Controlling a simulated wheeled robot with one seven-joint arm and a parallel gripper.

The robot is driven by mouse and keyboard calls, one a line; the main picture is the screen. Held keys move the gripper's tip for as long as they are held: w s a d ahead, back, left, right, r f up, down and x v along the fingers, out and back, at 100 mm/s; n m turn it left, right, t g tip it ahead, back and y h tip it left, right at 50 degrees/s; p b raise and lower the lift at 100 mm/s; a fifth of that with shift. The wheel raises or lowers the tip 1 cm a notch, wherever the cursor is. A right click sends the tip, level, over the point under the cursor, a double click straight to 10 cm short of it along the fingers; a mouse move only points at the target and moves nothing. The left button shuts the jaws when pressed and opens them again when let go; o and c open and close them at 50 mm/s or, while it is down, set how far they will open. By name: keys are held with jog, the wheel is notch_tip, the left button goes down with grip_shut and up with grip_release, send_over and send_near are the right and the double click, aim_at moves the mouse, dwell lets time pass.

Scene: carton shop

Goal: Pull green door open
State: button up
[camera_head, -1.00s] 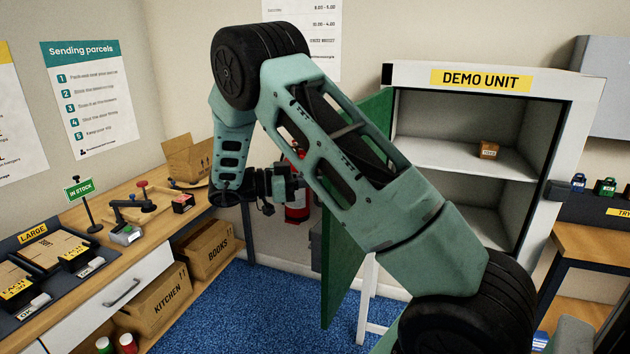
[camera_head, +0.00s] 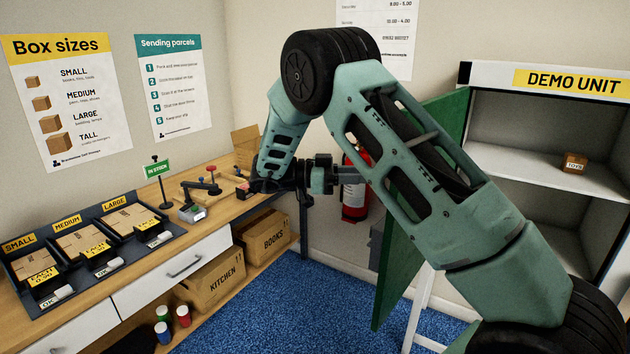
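The green door (camera_head: 392,270) belongs to the white cabinet marked DEMO UNIT (camera_head: 484,72) at the right. The door stands open, swung out to the left of the cabinet, and my arm covers much of its upper part. My gripper (camera_head: 318,176) is left of the door, beside the red extinguisher in the picture. It is small and partly hidden by my arm, so I cannot make out its fingers or any contact with the door. No handle shows on the visible part of the door.
A small box (camera_head: 574,163) sits on the cabinet's shelf. A red fire extinguisher (camera_head: 353,200) is at the back wall. The wooden counter (camera_head: 120,270) on the left holds flat-carton trays and tools. Cartons (camera_head: 266,236) sit below it. Blue carpet (camera_head: 300,300) is clear between.

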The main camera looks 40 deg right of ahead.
jog(key=v, duration=1.1)
jog(key=shift+w+a+b, duration=0.2)
jog(key=shift+a+b, duration=0.15)
jog(key=shift+b, duration=0.05)
